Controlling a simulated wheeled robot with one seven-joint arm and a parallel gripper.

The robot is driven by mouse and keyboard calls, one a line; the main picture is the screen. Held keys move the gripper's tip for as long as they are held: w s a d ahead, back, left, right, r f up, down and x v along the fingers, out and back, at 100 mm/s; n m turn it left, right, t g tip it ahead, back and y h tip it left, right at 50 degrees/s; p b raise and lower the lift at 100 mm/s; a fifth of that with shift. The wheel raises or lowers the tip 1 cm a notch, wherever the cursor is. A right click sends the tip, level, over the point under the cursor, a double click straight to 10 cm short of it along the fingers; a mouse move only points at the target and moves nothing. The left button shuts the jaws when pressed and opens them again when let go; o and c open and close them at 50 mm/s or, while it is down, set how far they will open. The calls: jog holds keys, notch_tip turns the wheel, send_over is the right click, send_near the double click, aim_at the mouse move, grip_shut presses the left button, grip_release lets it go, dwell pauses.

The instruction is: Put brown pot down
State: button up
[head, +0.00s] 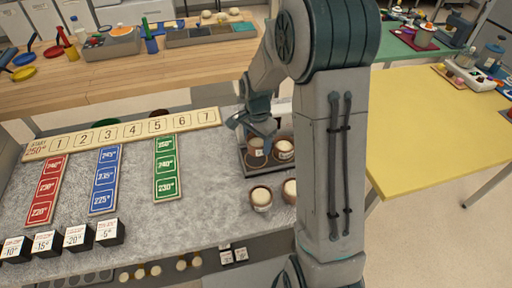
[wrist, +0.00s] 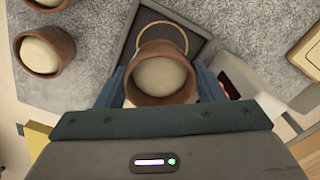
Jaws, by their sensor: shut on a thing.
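My gripper (head: 256,133) is shut on a brown pot with a pale, rounded filling. In the wrist view the brown pot (wrist: 160,78) sits upright between the two blue fingers (wrist: 160,92). It is over the dark grey tray (wrist: 198,42), partly covering a light ring (wrist: 163,25) on the tray floor. In the head view the tray (head: 254,172) stands on the grey counter, and the pot (head: 256,158) shows below the fingers. I cannot tell whether its base touches the tray. Another pot (head: 285,151) shows at the tray's right side.
Two more filled pots, a left one (head: 261,198) and a right one (head: 290,190), stand on the counter in front of the tray. A numbered board (head: 120,133) and coloured strips lie left. Black blocks (head: 78,236) line the front left. A yellow table (head: 435,125) is at right.

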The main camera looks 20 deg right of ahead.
aim_at(256, 150)
jog(key=shift+w+a+f, duration=0.1)
jog(key=shift+a+f, duration=0.1)
jog(key=shift+f+p, duration=0.35)
jog(key=shift+f, duration=1.6)
jog(key=shift+f, duration=0.1)
jog(key=o, duration=1.1)
